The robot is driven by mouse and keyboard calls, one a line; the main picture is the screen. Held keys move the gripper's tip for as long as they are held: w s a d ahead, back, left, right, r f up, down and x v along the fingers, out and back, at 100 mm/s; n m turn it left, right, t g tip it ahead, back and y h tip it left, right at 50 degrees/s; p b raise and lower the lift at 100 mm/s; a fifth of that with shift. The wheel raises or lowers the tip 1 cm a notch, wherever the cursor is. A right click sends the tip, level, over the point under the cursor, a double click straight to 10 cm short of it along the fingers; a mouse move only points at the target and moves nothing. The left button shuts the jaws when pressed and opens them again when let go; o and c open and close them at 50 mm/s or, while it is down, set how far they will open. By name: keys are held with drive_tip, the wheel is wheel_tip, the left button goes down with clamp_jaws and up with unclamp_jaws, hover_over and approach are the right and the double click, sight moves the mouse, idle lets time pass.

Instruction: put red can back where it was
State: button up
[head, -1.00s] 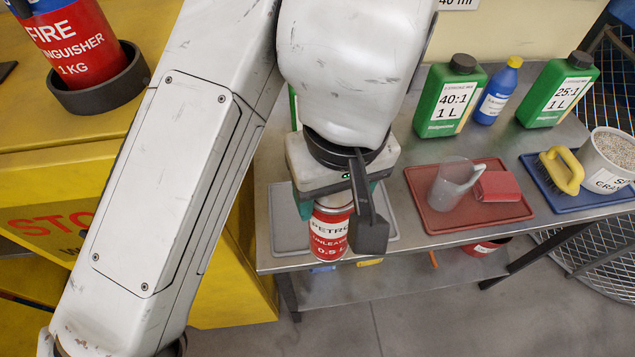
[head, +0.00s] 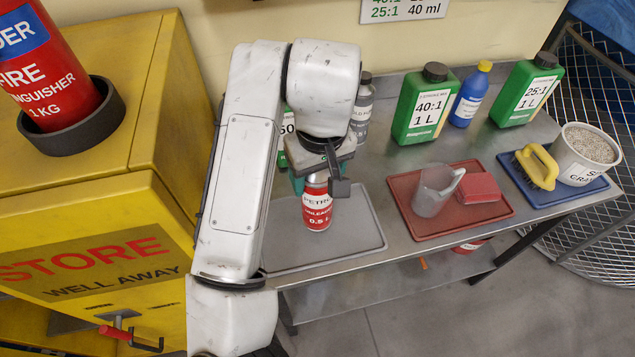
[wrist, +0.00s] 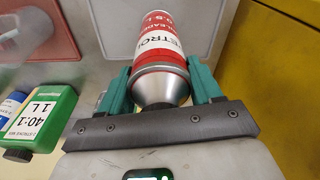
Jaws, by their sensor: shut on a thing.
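The red can (head: 318,206) is labelled petrol unleaded 0.5 L and stands upright in my gripper (head: 322,177). In the wrist view the red can (wrist: 160,50) sits between the two green fingers of my gripper (wrist: 160,85), which are shut on its upper part. In the head view the can is over the grey tray (head: 358,247) on the bench. I cannot tell whether its base touches the tray.
A red tray (head: 425,222) to the right holds a clear jug (head: 432,192) and a red sponge (head: 478,187). A green 40:1 bottle (head: 425,105) and a grey bottle (head: 362,105) stand behind. The yellow cabinet (head: 95,200) is at left. The grey tray's front right is clear.

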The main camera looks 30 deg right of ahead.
drive_tip(key=shift+w+d+f, duration=0.1)
drive_tip(key=shift+w+f, duration=0.05)
drive_tip(key=shift+f, duration=0.1)
drive_tip(key=shift+w+d+f+p, duration=0.1)
drive_tip(key=shift+f+p, duration=0.15)
drive_tip(key=shift+f, duration=0.7)
drive_tip(key=shift+w+d+f+p, duration=0.1)
drive_tip(key=shift+f+p, duration=0.15)
drive_tip(key=shift+f, duration=0.8)
drive_tip(key=o, duration=1.5)
drive_tip(key=shift+c, duration=0.2)
